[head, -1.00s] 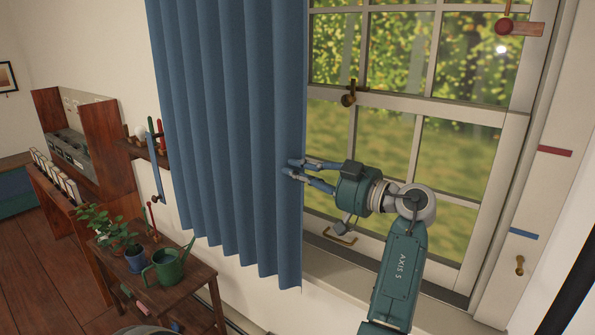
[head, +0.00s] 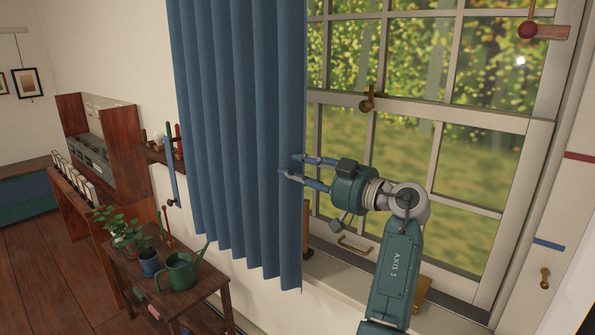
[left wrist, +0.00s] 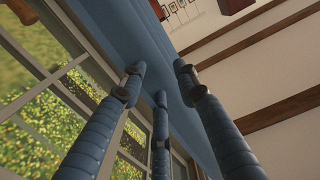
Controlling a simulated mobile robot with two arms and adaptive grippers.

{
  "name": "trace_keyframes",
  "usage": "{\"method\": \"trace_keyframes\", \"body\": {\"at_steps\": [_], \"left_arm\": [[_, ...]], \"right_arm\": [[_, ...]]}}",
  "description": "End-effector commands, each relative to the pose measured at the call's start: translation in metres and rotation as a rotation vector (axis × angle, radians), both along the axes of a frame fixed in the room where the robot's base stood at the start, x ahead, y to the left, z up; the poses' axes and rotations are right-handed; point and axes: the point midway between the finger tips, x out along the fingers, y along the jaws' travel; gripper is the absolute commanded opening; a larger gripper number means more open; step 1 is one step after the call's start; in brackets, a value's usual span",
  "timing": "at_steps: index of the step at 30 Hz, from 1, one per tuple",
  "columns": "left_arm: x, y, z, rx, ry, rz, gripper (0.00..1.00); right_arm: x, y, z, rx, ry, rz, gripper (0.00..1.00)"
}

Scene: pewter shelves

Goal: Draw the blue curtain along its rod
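The blue curtain (head: 237,130) hangs in pleats in the head view, left of the window, covering its left part. My left gripper (head: 288,164) is at the curtain's right edge, about midway down the visible cloth. Its fingers reach over the edge and seem closed on the cloth. The left wrist view shows three jointed fingers (left wrist: 155,82) with the blue cloth (left wrist: 130,30) running between and behind their tips; the exact contact is hard to see. The rod is out of view above. My right gripper is not in view.
The window (head: 440,150) with brass latch (head: 367,99) and handle (head: 353,244) is right of the curtain. At left stand a wooden stand (head: 178,296) with plants and a green watering can (head: 181,270), and a small wall shelf (head: 160,152) near the curtain.

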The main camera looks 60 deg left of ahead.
Motion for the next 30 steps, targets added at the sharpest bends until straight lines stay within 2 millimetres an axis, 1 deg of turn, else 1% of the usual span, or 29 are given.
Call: {"method": "trace_keyframes", "body": {"at_steps": [2,5,8,15,18,21,24,30], "left_arm": [[0.002,-0.003,0.000,0.000,0.000,-0.002,0.31],[0.005,-0.014,0.000,0.000,0.001,-0.003,0.31],[0.011,-0.032,0.000,-0.001,0.000,-0.005,0.31],[0.027,-0.081,0.000,-0.001,0.001,-0.004,0.31],[0.032,-0.096,0.000,0.000,0.000,-0.003,0.31],[0.035,-0.107,0.000,-0.001,0.000,-0.002,0.31],[0.036,-0.113,0.000,0.000,0.000,0.000,0.31],[0.036,-0.114,0.000,0.000,0.000,0.000,0.31]], "right_arm": [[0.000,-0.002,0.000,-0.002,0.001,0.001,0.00],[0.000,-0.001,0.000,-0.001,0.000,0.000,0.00],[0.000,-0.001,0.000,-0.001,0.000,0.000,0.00],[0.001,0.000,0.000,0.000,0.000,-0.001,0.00],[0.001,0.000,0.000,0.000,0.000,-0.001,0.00],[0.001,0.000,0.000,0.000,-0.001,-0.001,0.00],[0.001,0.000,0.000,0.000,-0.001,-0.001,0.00],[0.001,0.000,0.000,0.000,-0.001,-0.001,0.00]]}}
